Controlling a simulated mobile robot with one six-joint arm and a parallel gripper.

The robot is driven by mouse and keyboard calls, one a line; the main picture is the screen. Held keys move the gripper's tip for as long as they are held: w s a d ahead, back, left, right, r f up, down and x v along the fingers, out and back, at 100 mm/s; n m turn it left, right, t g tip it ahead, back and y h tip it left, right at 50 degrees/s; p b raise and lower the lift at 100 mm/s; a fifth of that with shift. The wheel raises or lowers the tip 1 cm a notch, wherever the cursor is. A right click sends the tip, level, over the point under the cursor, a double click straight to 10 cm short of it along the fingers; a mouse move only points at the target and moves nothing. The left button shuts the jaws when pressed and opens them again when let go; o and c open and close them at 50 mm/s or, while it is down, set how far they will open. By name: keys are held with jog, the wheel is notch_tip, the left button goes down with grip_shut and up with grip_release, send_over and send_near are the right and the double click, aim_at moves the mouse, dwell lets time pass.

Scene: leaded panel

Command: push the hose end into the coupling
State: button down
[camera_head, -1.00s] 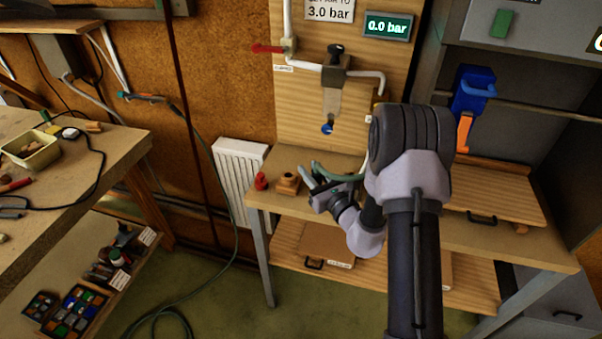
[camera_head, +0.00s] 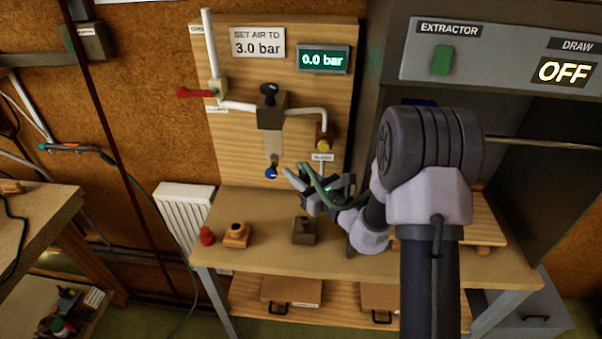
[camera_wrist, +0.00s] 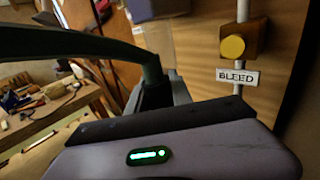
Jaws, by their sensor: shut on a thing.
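My gripper (camera_head: 305,187) is above the bench, in front of the wooden wall panel, with its grey fingers pointing up and left. It is shut on a green hose (camera_head: 322,193), which curves back along the arm. In the wrist view the dark green hose (camera_wrist: 152,72) stands up between the fingers and bends off to the left. Its tip cannot be made out. No coupling can be clearly told; the white pipe (camera_wrist: 239,88) runs down past the BLEED label (camera_wrist: 238,76) and its lower end is hidden behind my gripper.
The panel carries a yellow bleed knob (camera_head: 323,142), a filter with a blue bottom (camera_head: 271,172), a red lever (camera_head: 195,93) and a display (camera_head: 323,59) reading 0.0 bar. A red piece (camera_head: 206,236), a wooden block (camera_head: 237,235) and a dark block (camera_head: 304,230) stand on the bench (camera_head: 270,257).

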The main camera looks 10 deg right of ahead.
jog(key=shift+d+f+b, duration=0.1)
jog(key=shift+f+b, duration=2.45)
jog(key=shift+f, duration=0.4)
jog(key=shift+f+b, duration=1.95)
jog(key=shift+f, duration=0.1)
jog(key=c, duration=1.1)
grip_release()
jog(key=shift+o, duration=0.2)
